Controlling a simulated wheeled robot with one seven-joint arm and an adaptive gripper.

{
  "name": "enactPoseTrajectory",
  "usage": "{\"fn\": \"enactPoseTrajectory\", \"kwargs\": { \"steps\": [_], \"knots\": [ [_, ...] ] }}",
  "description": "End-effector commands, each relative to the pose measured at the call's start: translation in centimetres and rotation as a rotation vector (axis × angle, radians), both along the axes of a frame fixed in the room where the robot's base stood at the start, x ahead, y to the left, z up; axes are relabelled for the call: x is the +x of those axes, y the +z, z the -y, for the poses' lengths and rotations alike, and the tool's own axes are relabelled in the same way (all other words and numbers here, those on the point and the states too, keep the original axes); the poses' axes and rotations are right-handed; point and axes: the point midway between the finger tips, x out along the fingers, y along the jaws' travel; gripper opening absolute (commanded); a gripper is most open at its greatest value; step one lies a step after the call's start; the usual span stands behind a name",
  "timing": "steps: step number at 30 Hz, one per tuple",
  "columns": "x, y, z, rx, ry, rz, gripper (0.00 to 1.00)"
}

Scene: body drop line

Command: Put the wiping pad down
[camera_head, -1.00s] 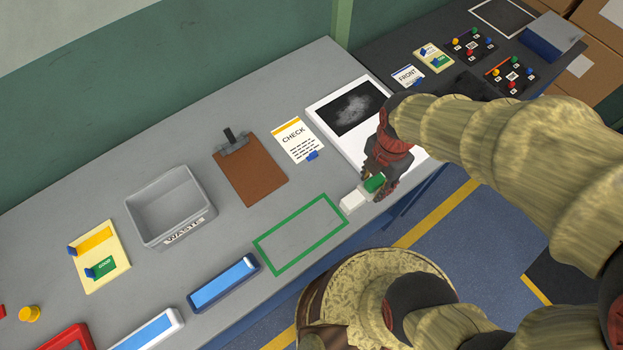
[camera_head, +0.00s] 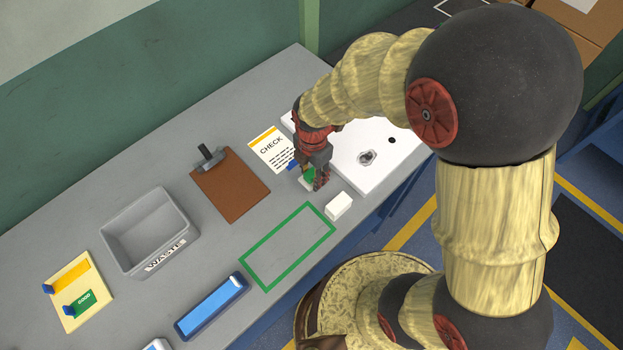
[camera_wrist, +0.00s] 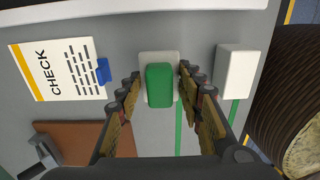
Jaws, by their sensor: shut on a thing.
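The wiping pad, a white slab with a green grip (camera_wrist: 160,86), is between my fingers in the wrist view. In the head view its green part (camera_head: 308,175) shows at my gripper (camera_head: 312,184), largely hidden by the fingers. My gripper (camera_wrist: 160,82) is shut on the pad. The pad is over the grey bench, between the CHECK card (camera_head: 271,150) and a white block (camera_head: 339,206). It is outside the green outline (camera_head: 262,240), beyond its far edge. I cannot tell whether the pad touches the bench.
A white panel (camera_head: 385,168) lies just right of my gripper. A brown clipboard (camera_head: 230,192), a grey WASTE bin (camera_head: 150,243), a yellow card (camera_head: 75,300) and a blue tray (camera_head: 211,306) stand to the left. The area inside the green outline is empty.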

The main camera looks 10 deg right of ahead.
Motion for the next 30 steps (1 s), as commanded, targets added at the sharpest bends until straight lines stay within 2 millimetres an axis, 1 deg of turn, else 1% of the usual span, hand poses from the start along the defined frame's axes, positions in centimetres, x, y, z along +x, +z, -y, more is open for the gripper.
{"fn": "enactPoseTrajectory", "kwargs": {
  "steps": [1,4,7,16,30],
  "knots": [
    [0.2,-0.7,-0.3,0.000,0.002,-0.002,0.09],
    [0.1,-2.4,-0.2,-0.002,0.000,-0.005,0.09],
    [0.2,-3.5,-0.2,0.000,0.000,-0.002,0.09],
    [0.2,-3.5,-0.2,0.000,0.000,0.000,0.09],
    [0.0,-5.1,-0.2,-0.001,0.000,-0.005,0.10]
  ]
}}
